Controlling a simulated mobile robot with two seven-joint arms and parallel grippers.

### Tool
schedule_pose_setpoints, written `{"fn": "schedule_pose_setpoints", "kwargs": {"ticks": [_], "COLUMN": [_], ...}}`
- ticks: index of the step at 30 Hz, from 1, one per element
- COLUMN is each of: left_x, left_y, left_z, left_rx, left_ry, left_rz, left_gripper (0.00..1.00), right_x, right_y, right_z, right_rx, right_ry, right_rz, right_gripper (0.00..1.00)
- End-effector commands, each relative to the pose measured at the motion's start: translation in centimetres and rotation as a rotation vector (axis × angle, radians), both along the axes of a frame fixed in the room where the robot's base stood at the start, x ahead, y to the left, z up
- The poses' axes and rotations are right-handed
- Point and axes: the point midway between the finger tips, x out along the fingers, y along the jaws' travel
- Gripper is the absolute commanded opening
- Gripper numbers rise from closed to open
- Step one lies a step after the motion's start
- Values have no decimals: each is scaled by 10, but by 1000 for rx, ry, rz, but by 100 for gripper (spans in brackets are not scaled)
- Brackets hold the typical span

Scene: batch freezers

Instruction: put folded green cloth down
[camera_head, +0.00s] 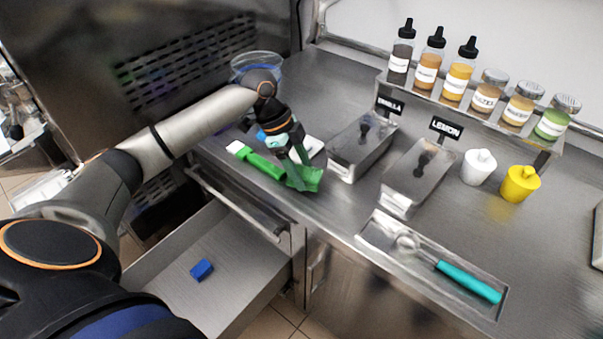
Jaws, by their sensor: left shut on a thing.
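The folded green cloth (311,179) is at the front edge of the steel counter (350,208), left of the vanilla container. My left gripper (297,180) reaches down from the left and is shut on the cloth. The fingers hide part of the cloth. Whether the cloth touches the counter top is hard to tell. My right gripper is not in view.
A green-handled tool (258,162) lies just left of the cloth. The vanilla (347,168) and lemon (398,197) containers stand to the right. A tray (378,232) holds a teal-handled scoop (468,282). Below, an open drawer (235,283) contains a blue block (202,270).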

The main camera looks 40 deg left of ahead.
Motion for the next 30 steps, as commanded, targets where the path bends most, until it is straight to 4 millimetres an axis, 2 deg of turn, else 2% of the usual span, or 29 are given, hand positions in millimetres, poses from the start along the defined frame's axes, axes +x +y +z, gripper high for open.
{"fn": "schedule_pose_setpoints", "kwargs": {"ticks": [3,14,15,23,30], "left_x": [-1,0,0,0,0], "left_y": [0,0,0,0,0], "left_z": [-15,-19,-19,-19,-18], "left_rx": [-1,-1,-1,0,0], "left_ry": [2,0,0,0,0], "left_rz": [1,1,0,1,1], "left_gripper": [19,19,65,94,94], "right_x": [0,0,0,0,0], "right_y": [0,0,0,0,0], "right_z": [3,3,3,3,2], "right_rx": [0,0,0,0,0], "right_ry": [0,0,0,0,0], "right_rz": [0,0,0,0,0], "right_gripper": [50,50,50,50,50]}}
